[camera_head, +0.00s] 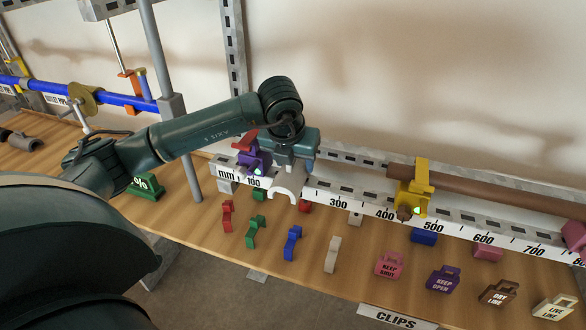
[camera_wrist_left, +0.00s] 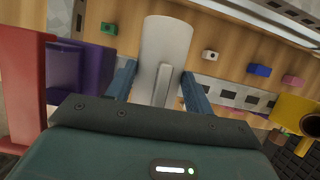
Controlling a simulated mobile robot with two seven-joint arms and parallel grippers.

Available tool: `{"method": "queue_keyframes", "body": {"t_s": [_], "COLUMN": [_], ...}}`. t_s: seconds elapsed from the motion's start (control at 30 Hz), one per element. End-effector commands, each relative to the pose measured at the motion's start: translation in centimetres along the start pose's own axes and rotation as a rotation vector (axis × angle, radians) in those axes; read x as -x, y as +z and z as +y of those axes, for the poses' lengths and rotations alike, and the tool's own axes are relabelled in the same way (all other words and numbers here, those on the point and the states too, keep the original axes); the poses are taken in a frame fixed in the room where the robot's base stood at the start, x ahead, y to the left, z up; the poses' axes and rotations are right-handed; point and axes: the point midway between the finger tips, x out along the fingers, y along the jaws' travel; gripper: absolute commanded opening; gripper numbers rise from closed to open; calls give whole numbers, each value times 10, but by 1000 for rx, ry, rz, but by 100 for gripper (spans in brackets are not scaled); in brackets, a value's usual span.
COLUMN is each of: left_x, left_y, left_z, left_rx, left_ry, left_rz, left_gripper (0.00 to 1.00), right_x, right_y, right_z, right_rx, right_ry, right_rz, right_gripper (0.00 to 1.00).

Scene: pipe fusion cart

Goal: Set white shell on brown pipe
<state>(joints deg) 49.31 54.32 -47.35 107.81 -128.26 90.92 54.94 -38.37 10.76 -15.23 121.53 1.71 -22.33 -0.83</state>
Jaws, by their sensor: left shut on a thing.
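My left gripper (camera_head: 290,168) is above the front of the ruler rail, pointing down and shut on the white shell (camera_head: 287,187). The shell is a curved half-ring with its hollow side down. In the left wrist view the shell (camera_wrist_left: 166,45) stands out between the two blue-grey fingers. The brown pipe (camera_head: 500,199) lies along the rail to the right, next to a yellow clamp (camera_head: 421,185). The shell and pipe are apart. My right gripper is not in view.
A purple clamp (camera_head: 252,158) with a red part stands on the rail just left of the gripper. Coloured clips, such as a blue one (camera_head: 292,243), and labelled tags (camera_head: 390,265) lie on the wooden table in front. A grey post (camera_head: 172,105) stands behind my arm.

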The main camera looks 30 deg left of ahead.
Motion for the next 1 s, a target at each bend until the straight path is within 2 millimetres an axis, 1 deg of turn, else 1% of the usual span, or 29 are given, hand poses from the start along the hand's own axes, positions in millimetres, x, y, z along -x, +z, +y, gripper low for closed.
{"method": "queue_keyframes", "body": {"t_s": [0.07, 0.27, 0.37, 0.47, 0.7, 0.8, 0.9, 1.0], "left_x": [0, 1, 6, 19, 64, 79, 88, 92], "left_y": [0, 0, 3, 9, 28, 34, 37, 38], "left_z": [0, 0, 0, 0, -1, -1, 0, 0], "left_rx": [0, 0, 1, 1, 0, 0, 0, 0], "left_ry": [0, 0, -1, -3, -3, -3, -2, 0], "left_rz": [-1, -1, -4, -6, -5, -4, -3, -1], "left_gripper": [30, 30, 30, 30, 30, 30, 30, 30], "right_x": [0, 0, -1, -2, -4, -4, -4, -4], "right_y": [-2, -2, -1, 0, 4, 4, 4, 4], "right_z": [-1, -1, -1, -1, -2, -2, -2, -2], "right_rx": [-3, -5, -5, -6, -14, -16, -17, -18], "right_ry": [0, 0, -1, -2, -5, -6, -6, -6], "right_rz": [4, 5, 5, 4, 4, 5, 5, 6], "right_gripper": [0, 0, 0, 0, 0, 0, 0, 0]}}
